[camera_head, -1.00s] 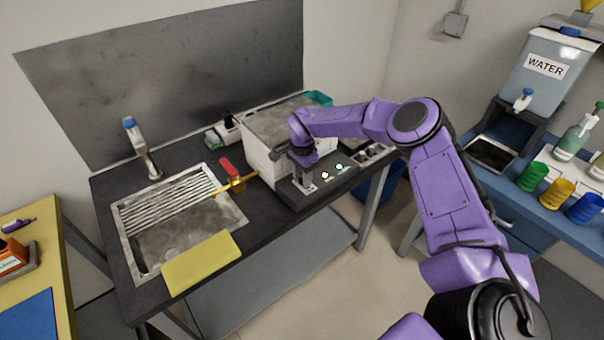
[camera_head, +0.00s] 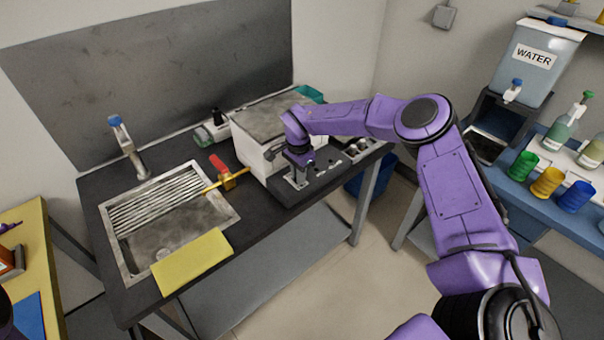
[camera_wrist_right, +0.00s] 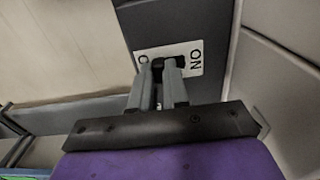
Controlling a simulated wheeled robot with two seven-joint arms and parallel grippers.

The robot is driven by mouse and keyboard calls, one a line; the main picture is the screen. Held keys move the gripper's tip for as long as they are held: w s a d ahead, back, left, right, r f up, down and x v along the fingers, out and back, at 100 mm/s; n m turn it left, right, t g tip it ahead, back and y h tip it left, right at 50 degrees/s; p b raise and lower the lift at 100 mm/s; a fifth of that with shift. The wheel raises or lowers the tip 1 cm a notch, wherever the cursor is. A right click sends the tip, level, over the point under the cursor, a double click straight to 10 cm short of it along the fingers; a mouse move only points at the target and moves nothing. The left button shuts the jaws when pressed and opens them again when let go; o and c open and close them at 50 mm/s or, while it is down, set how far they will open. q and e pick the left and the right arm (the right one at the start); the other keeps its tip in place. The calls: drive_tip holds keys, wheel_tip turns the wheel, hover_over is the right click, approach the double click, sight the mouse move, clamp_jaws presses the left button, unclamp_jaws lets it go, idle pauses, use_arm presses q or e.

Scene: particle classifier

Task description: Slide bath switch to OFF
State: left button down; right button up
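The bath (camera_head: 252,157) is a white box with a grey top on the dark counter, its dark control panel (camera_head: 315,183) in front. My right gripper (camera_head: 298,182) points down over the left part of this panel. In the right wrist view, its two grey fingers (camera_wrist_right: 158,80) stand over a white switch plate (camera_wrist_right: 194,68). "ON" reads at the plate's right; the left label is mostly hidden by a finger. A dark switch part (camera_wrist_right: 178,62) shows at the fingertips. A narrow gap separates the fingers; their grip on the slider is unclear. The panel lights look dark. My left gripper is out of view.
A sink (camera_head: 160,243) with a yellow board (camera_head: 192,262) lies left of the bath. A red-and-yellow tool (camera_head: 224,173) lies between sink and bath. A blue bin (camera_head: 372,180) stands below the counter. A water dispenser (camera_head: 532,75) and colored cups (camera_head: 547,182) stand at right.

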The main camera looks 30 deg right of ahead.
drive_tip(key=o, duration=0.4)
drive_tip(key=shift+s+d+f, duration=0.1)
drive_tip(key=shift+s, duration=0.1)
drive_tip(key=shift+o, duration=0.2)
drive_tip(key=shift+w+r, duration=0.1)
drive_tip(key=shift+r, duration=0.15)
wheel_tip(320, 180, up, 10)
drive_tip(key=b, duration=0.2)
